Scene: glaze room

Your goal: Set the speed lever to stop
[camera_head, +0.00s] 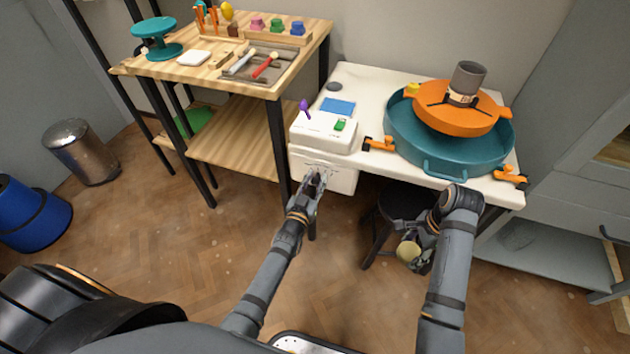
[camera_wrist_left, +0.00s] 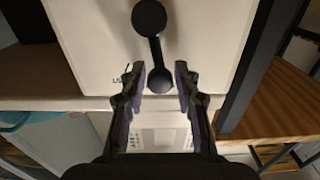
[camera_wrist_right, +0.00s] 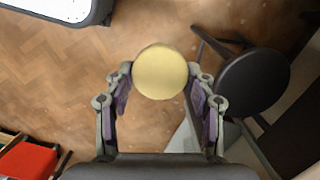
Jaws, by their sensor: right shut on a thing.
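A black lever (camera_wrist_left: 154,47) with a round knob at each end is on the white front face (camera_wrist_left: 85,40) of the wheel's housing, with small dark marks beside it. My left gripper (camera_head: 317,175) is at this front face, below the control box; its fingers also show in the left wrist view (camera_wrist_left: 160,82). They are open, one on each side of the lever's lower knob, with gaps visible. In the head view the lever is mostly hidden by this gripper. My right gripper (camera_head: 410,243) is shut on a round yellow piece (camera_wrist_right: 161,72), held low in front of the table.
The white control box (camera_head: 325,127) carries a purple knob (camera_head: 305,108) and a green switch (camera_head: 340,125). A teal basin (camera_head: 400,135) with an orange wheel (camera_head: 470,121) stands right of it. A wooden bench (camera_head: 290,65) is at left. A dark stool (camera_wrist_right: 253,82) stands near my right gripper.

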